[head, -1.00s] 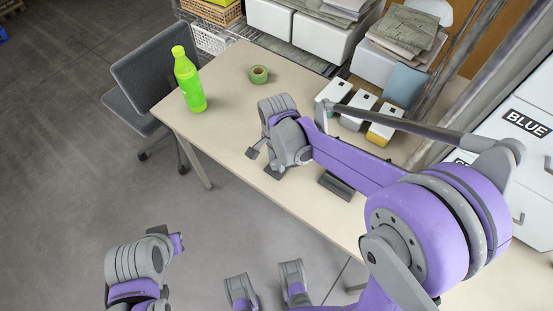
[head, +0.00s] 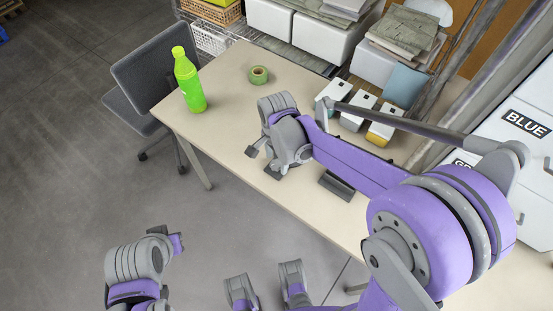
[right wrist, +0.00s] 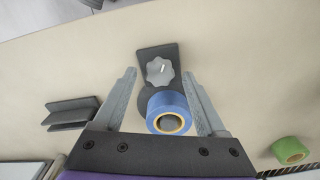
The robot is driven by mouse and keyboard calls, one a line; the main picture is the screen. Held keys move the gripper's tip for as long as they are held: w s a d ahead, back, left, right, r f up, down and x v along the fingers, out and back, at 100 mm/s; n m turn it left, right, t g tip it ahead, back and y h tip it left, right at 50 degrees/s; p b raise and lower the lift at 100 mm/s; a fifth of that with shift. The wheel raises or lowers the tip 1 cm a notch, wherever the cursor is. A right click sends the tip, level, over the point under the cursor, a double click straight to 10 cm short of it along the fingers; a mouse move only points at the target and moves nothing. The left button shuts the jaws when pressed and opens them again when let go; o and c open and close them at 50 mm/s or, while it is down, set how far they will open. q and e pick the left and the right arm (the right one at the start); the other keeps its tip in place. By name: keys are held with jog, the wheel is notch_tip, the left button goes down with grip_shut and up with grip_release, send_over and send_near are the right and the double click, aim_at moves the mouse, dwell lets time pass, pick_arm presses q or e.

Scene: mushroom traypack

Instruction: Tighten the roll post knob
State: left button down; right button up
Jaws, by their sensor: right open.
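In the right wrist view a grey lobed knob (right wrist: 160,71) sits on a dark plate (right wrist: 147,53) on the table. A blue tape roll (right wrist: 168,110) is beside it, nearer my wrist. My right gripper (right wrist: 158,74) is open and empty, with one finger on each side of the knob and roll, apart from both. In the head view the right gripper (head: 262,162) is low over the table, and the arm hides most of the post, knob and roll. My left gripper's fingers do not show; only a part of my arm is at the lower left.
A dark bracket (head: 337,187) stands on the table (head: 225,90); it also shows in the right wrist view (right wrist: 78,113). White dispensers (head: 358,109) line the back edge. A chair (head: 150,75) stands left.

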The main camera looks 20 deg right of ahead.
aim_at(277, 163)
notch_tip(277, 163, up, 10)
jog(key=p, duration=0.1)
jog(key=shift+r, duration=0.1)
dwell(0.5)
jog(key=s+d+r+n+t+p, duration=0.2)
jog(key=s+d+n+p, duration=0.1)
jog(key=s+n, duration=0.3)
jog(key=s+d+r+n+t+p, duration=0.2)
jog(key=s+d+n+t+p, duration=0.1)
jog(key=s+n+p, duration=0.2)
jog(key=shift+s+r+n, duration=0.25)
jog(key=shift+s+n, duration=0.95)
jog(key=shift+s, duration=0.55)
